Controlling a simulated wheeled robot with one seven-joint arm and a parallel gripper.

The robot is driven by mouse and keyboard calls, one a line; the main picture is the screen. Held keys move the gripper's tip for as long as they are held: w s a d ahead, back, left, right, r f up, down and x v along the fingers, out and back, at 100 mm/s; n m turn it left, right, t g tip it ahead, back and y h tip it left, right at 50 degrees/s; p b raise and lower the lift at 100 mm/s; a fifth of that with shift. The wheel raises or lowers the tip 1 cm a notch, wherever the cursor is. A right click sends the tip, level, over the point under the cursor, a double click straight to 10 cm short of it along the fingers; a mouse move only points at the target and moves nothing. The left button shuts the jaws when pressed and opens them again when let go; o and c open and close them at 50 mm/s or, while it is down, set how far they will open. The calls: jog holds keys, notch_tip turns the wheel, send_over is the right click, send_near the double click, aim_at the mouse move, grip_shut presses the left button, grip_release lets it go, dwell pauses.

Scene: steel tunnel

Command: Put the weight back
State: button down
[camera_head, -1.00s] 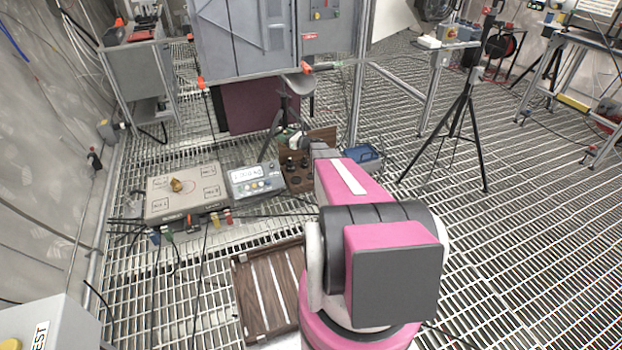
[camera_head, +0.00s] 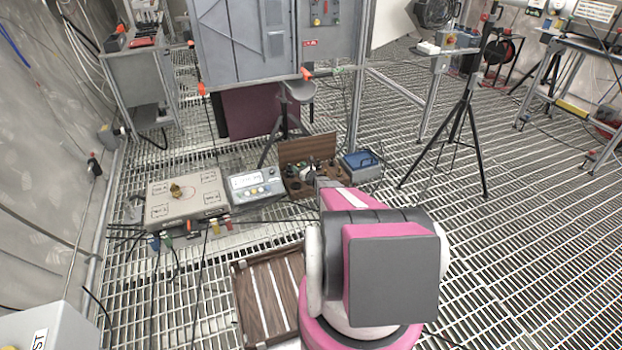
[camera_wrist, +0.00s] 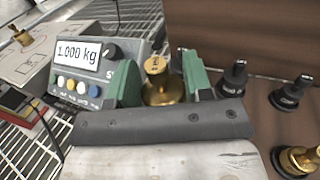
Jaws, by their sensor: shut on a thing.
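My gripper (camera_wrist: 158,82) has green fingers and is shut on a brass weight (camera_wrist: 157,78) with a knob top, in the wrist view. Another brass weight (camera_head: 176,190) stands on the scale's platform (camera_head: 205,180), and it also shows at the left edge of the wrist view (camera_wrist: 18,36). The scale's display unit (camera_wrist: 78,65) reads 1.000 kg. The open wooden weight box (camera_head: 308,150) holds several dark weights (camera_wrist: 233,76) and a brass one (camera_wrist: 298,160). In the head view my arm mostly hides my gripper, near the box.
A blue case (camera_head: 360,162) lies right of the box. A slatted wooden crate (camera_head: 268,295) lies in front on the grating. A black tripod (camera_head: 460,120) stands to the right. Cables run around the scale's front. The grating at the right is largely clear.

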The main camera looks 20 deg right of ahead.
jog(key=shift+w+d+f, duration=0.2)
jog(key=shift+d+f, duration=1.15)
jog(key=shift+f, duration=0.1)
jog(key=shift+w+d+f, duration=0.2)
jog(key=shift+d+f, duration=1.1)
jog(key=shift+f, duration=0.2)
jog(key=shift+w+d+f, duration=0.2)
jog(key=shift+d+f, duration=1.15)
jog(key=shift+f, duration=0.1)
jog(key=shift+f, duration=0.1)
jog(key=c, duration=0.5)
grip_release()
